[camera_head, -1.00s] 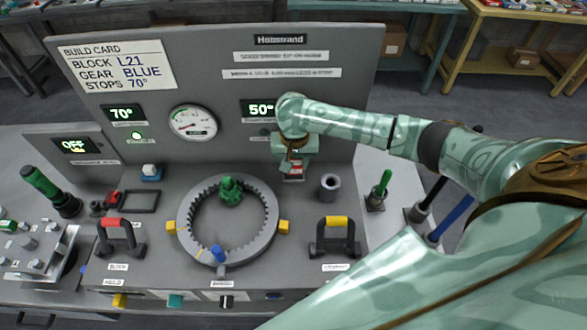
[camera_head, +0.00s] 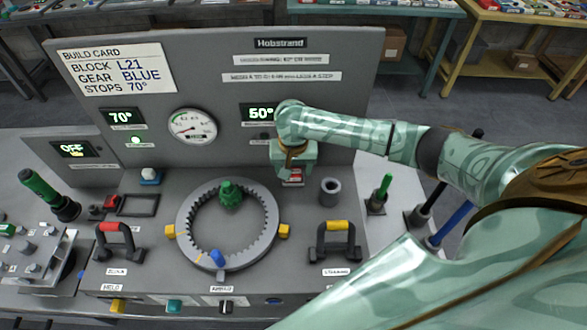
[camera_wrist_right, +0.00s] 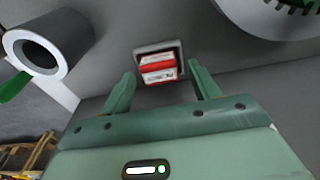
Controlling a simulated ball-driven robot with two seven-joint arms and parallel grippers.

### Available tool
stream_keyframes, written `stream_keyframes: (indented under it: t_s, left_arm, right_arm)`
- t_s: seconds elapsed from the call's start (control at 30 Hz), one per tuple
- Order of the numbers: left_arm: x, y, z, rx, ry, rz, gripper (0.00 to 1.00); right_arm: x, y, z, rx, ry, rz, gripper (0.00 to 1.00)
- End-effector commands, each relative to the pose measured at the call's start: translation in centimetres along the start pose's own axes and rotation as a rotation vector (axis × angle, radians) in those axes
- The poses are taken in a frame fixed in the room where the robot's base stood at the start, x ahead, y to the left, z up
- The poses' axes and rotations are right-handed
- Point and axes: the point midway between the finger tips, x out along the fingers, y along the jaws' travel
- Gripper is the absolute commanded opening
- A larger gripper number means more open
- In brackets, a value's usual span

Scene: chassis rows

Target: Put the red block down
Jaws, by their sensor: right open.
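The red block (camera_head: 293,178), red with pale label bands, sits at the foot of the grey upright panel, just under my right gripper (camera_head: 292,167). In the right wrist view the red block (camera_wrist_right: 158,70) lies in a grey-rimmed recess (camera_wrist_right: 179,46). My right gripper's two fingers stand apart, one on each side of the block, with visible gaps, so it is open and not clamping it. In the head view the gripper body partly hides the block. My left gripper is not in view.
A grey hollow cylinder (camera_head: 330,191) stands close on the right. A handle with a yellow grip (camera_head: 337,226) is in front. The upright panel (camera_head: 230,95) rises behind.

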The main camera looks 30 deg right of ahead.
Motion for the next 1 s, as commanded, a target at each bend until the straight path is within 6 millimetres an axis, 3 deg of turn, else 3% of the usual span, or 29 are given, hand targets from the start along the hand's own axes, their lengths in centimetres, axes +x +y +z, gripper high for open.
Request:
stream_keyframes:
  t_s: [0.2, 0.4, 0.6, 1.0]
  left_arm:
    - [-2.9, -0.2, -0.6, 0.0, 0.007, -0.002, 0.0]
    - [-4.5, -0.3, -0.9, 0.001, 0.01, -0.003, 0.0]
    - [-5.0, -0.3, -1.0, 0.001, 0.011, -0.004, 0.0]
    - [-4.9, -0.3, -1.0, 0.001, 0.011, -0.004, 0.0]
  right_arm:
    - [-5.8, 0.0, -0.2, -0.001, 0.004, -0.003, 0.61]
    - [-9.7, 0.0, -0.2, -0.001, 0.003, -0.003, 0.61]
    - [-11.2, 0.0, -0.1, 0.0, 0.0, -0.001, 0.61]
    - [-11.1, 0.0, -0.1, 0.001, -0.001, -0.001, 0.61]
